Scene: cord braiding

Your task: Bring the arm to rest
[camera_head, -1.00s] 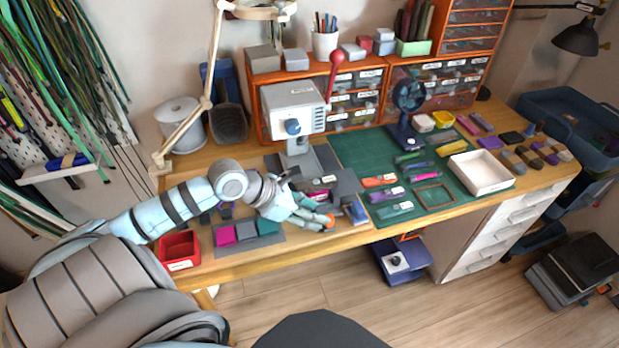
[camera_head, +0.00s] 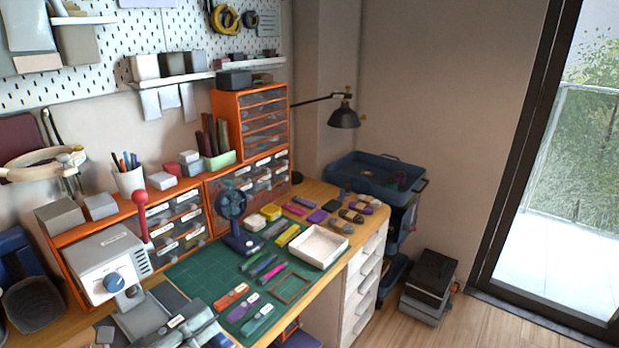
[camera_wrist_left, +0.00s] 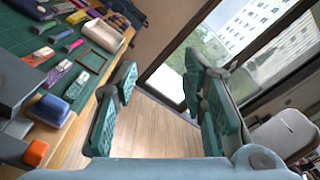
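My left gripper (camera_wrist_left: 160,78) shows in the left wrist view with its two teal fingers spread apart and nothing between them. Wooden floor and a window show through the gap. The workbench edge lies to its left. My right gripper is in neither view.
The green cutting mat (camera_head: 196,271) carries cords, a small frame and a white tray (camera_head: 318,247). A dark blue pad (camera_wrist_left: 52,106) lies near the bench edge.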

